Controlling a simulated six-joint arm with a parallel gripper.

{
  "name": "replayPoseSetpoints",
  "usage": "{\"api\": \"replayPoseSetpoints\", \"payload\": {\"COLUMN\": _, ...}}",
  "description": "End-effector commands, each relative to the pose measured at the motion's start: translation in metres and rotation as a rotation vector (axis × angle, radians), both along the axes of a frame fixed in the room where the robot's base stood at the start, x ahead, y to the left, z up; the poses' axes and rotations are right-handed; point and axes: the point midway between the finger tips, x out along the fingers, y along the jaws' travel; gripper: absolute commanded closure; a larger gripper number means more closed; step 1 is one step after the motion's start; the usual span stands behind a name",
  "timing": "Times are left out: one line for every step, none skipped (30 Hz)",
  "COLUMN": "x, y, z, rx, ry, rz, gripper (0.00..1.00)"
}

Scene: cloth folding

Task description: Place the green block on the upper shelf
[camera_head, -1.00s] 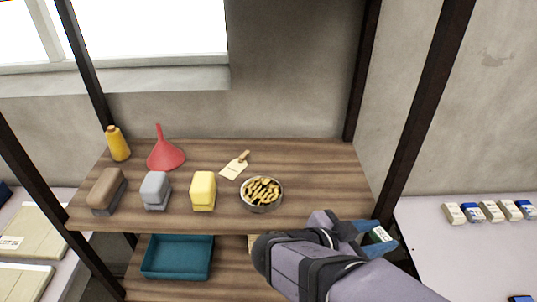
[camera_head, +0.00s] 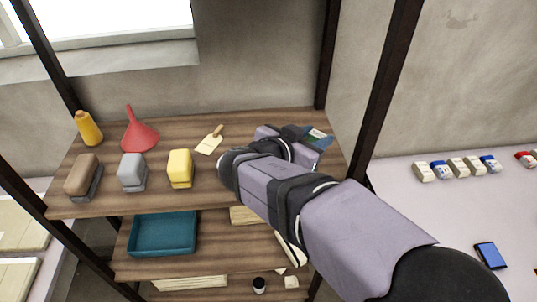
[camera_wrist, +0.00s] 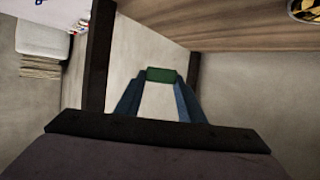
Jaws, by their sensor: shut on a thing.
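The green block (camera_wrist: 160,75) is held between the tips of my gripper's two blue fingers in the wrist view. In the head view my gripper (camera_head: 317,139) is at the right end of the upper shelf (camera_head: 110,208), towards the back right post. There only a small part of the block shows between the fingers. I cannot tell exactly how high the block is above the shelf board, or whether it is over it. In the wrist view the shelf's wood runs along the top right.
A brown brush-like block (camera_head: 82,175), a grey one (camera_head: 131,170), a yellow one (camera_head: 180,167), a red funnel (camera_head: 138,134), an orange bottle (camera_head: 88,128) and a tag (camera_head: 208,143) stand on the upper shelf. A bowl (camera_wrist: 309,9) shows in the wrist view. A teal tray (camera_head: 163,235) is below.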

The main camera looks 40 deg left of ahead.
Motion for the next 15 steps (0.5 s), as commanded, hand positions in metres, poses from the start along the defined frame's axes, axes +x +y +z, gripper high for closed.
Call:
{"api": "replayPoseSetpoints", "payload": {"x": 0.0, "y": 0.0, "z": -0.005, "rx": -0.004, "ry": 0.002, "rz": 0.0, "gripper": 0.86}}
{"api": "replayPoseSetpoints", "payload": {"x": 0.0, "y": 0.0, "z": -0.009, "rx": -0.006, "ry": 0.002, "rz": 0.0, "gripper": 0.86}}
{"api": "replayPoseSetpoints", "payload": {"x": 0.0, "y": 0.0, "z": -0.015, "rx": -0.007, "ry": 0.003, "rz": 0.001, "gripper": 0.86}}
{"api": "replayPoseSetpoints", "payload": {"x": 0.0, "y": -0.001, "z": -0.02, "rx": -0.007, "ry": 0.003, "rz": 0.002, "gripper": 0.86}}
{"api": "replayPoseSetpoints", "payload": {"x": 0.0, "y": 0.0, "z": -0.025, "rx": -0.008, "ry": 0.003, "rz": 0.001, "gripper": 0.86}}
{"api": "replayPoseSetpoints", "payload": {"x": 0.0, "y": 0.0, "z": -0.031, "rx": -0.008, "ry": 0.003, "rz": 0.001, "gripper": 0.86}}
{"api": "replayPoseSetpoints", "payload": {"x": 0.0, "y": 0.0, "z": -0.035, "rx": -0.006, "ry": 0.002, "rz": 0.0, "gripper": 0.86}}
{"api": "replayPoseSetpoints", "payload": {"x": 0.0, "y": -0.001, "z": -0.04, "rx": -0.007, "ry": 0.003, "rz": 0.001, "gripper": 0.86}}
{"api": "replayPoseSetpoints", "payload": {"x": 0.0, "y": -0.001, "z": -0.045, "rx": -0.006, "ry": 0.002, "rz": 0.0, "gripper": 0.86}}
{"api": "replayPoseSetpoints", "payload": {"x": 0.0, "y": -0.001, "z": -0.048, "rx": -0.005, "ry": 0.002, "rz": 0.0, "gripper": 0.86}}
{"api": "replayPoseSetpoints", "payload": {"x": 0.0, "y": 0.0, "z": -0.05, "rx": -0.004, "ry": 0.002, "rz": 0.0, "gripper": 0.86}}
{"api": "replayPoseSetpoints", "payload": {"x": 0.0, "y": 0.0, "z": -0.054, "rx": -0.004, "ry": 0.002, "rz": 0.0, "gripper": 0.86}}
{"api": "replayPoseSetpoints", "payload": {"x": 0.0, "y": 0.0, "z": -0.055, "rx": -0.003, "ry": 0.001, "rz": -0.001, "gripper": 0.86}}
{"api": "replayPoseSetpoints", "payload": {"x": 0.0, "y": 0.0, "z": -0.056, "rx": -0.001, "ry": 0.001, "rz": -0.001, "gripper": 0.86}}
{"api": "replayPoseSetpoints", "payload": {"x": 0.0, "y": 0.0, "z": -0.057, "rx": 0.0, "ry": 0.0, "rz": -0.001, "gripper": 0.86}}
